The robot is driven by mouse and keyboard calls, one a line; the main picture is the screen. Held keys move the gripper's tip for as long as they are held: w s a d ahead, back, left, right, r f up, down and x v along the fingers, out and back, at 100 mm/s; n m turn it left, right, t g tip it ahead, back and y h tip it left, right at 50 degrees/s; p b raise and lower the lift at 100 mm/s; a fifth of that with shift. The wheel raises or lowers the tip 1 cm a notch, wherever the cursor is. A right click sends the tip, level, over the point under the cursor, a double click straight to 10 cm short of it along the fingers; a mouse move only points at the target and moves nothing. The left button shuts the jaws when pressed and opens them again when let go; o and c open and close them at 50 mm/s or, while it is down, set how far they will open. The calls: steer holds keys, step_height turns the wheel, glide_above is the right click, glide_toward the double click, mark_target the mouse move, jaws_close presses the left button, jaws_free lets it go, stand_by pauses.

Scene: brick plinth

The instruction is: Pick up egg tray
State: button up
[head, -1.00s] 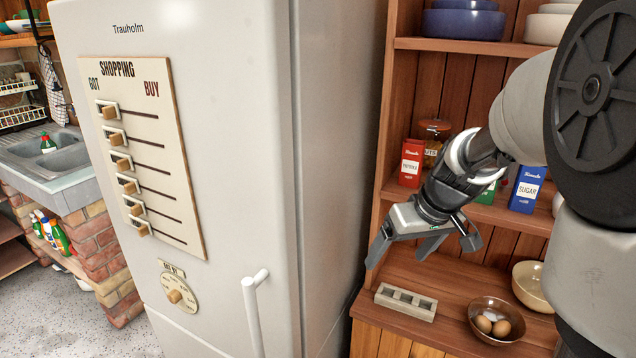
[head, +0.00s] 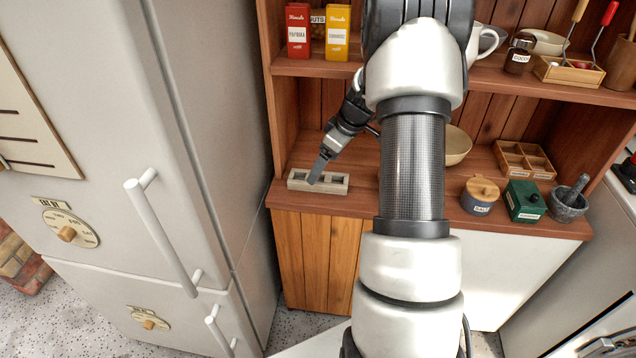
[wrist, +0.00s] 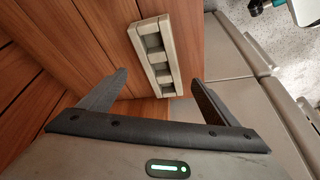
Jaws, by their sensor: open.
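The egg tray (head: 301,181) is a small pale grey block with several square hollows, and the hollows look empty. It lies near the front left edge of the wooden counter, close to the fridge. In the wrist view the egg tray (wrist: 166,76) shows beyond and between the spread fingers. My gripper (head: 318,172) is just above the tray in the head view, with one finger seen in front of it. In the wrist view my gripper (wrist: 160,84) is open with nothing between its fingers. I cannot tell whether a finger touches the tray.
The white fridge (head: 215,130) stands close on the left. A shelf (head: 500,80) with spice boxes runs above the counter. A cream bowl (head: 457,146), a divided wooden box (head: 524,160), a salt jar (head: 480,194), a green box (head: 524,200) and a mortar (head: 568,203) stand to the right.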

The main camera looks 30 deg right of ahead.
steer(key=x, duration=0.3)
steer(key=b+x, duration=0.1)
steer(key=x, duration=0.1)
steer(key=shift+s+f, duration=0.2)
steer(key=shift+f, duration=0.05)
steer(key=c, duration=1.4)
